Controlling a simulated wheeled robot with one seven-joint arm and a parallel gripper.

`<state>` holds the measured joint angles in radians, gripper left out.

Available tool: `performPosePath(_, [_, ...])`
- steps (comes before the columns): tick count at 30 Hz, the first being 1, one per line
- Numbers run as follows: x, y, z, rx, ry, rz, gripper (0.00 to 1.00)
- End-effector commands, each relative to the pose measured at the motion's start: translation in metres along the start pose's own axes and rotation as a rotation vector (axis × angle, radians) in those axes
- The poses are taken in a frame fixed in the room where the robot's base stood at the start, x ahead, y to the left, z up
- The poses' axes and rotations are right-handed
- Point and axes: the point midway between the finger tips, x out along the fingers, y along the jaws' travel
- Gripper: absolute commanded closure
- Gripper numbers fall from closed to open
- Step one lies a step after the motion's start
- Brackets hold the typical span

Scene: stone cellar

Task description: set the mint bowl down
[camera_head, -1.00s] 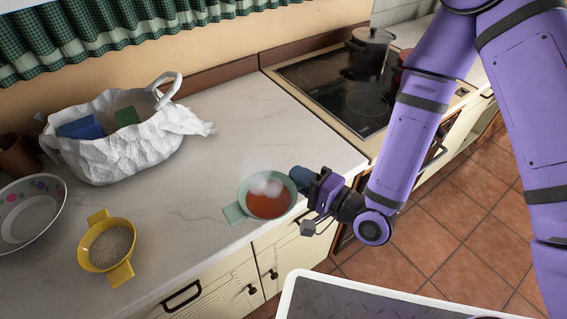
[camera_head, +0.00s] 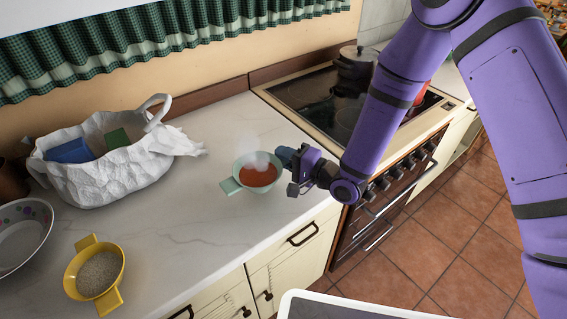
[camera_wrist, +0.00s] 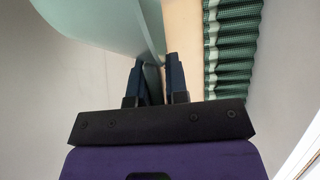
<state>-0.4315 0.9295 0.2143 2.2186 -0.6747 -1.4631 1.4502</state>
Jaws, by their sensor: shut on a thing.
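The mint bowl (camera_head: 238,177) holds a steaming red-orange liquid and looks upright in the head view, over the pale marble counter. My gripper (camera_head: 289,157) is at its right side, shut on the handle there. The other handle points to the lower left. In the wrist view the mint bowl (camera_wrist: 95,22) fills the upper left, with its handle between the two fingers of my gripper (camera_wrist: 158,75). I cannot tell whether the bowl's base touches the counter.
A yellow two-handled bowl (camera_head: 73,268) of pale grains and a large dotted white bowl (camera_head: 45,213) stand at the left. A white bag (camera_head: 95,180) with boxes is behind. The hob (camera_head: 320,100) with pots is at the right. Counter around the mint bowl is clear.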

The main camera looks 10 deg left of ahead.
Motion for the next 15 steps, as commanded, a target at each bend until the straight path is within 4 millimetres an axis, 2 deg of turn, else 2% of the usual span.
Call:
performPosePath(4, [0.006, 0.000, -0.009, -0.003, 0.000, -0.003, 1.00])
performPosePath(10, [0.006, 0.029, -0.007, 0.000, -0.002, 0.000, 1.00])
performPosePath(15, [0.005, 0.036, -0.008, 0.000, 0.000, -0.001, 1.00])
